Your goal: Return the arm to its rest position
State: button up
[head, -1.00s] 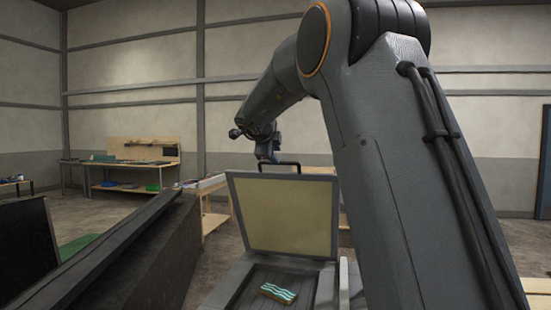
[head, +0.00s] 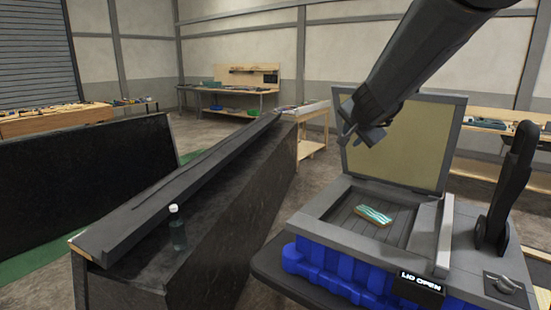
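My gripper (head: 362,134) hangs at the end of my arm in front of the raised lid, above the open console and apart from it. Its fingers are small and dark, and I cannot tell whether they are open or shut. The console's lid (head: 398,138) stands up with a yellowish inner panel. In the console's recess (head: 396,234) lies a small block with teal and white wavy stripes (head: 374,215). A display (head: 421,281) on the front reads "LID OPEN".
Right of the recess are a dark upright lever (head: 510,185) and a knob (head: 505,284). A blue ribbed base (head: 335,275) lies below. Workbenches (head: 238,90) stand at the back.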

jog(key=s+a+f+n+g+b, duration=0.1)
jog(key=s+f+n+g, duration=0.2)
jog(key=s+f, duration=0.6)
jog(key=s+a+f+n+g+y+b, duration=0.1)
jog(key=s+f+n+g, duration=0.3)
jog(key=s+f, duration=0.6)
jog(key=s+a+f+n+g+b, duration=0.1)
jog(key=s+f+n+g+b, duration=0.1)
jog(key=s+f, duration=0.7)
jog(key=s+n+g, duration=0.1)
jog(key=s+n, duration=0.1)
jog(key=s, duration=0.5)
jog(key=shift+a+f, duration=0.25)
jog(key=shift+a, duration=0.15)
jog(key=shift+d, duration=0.15)
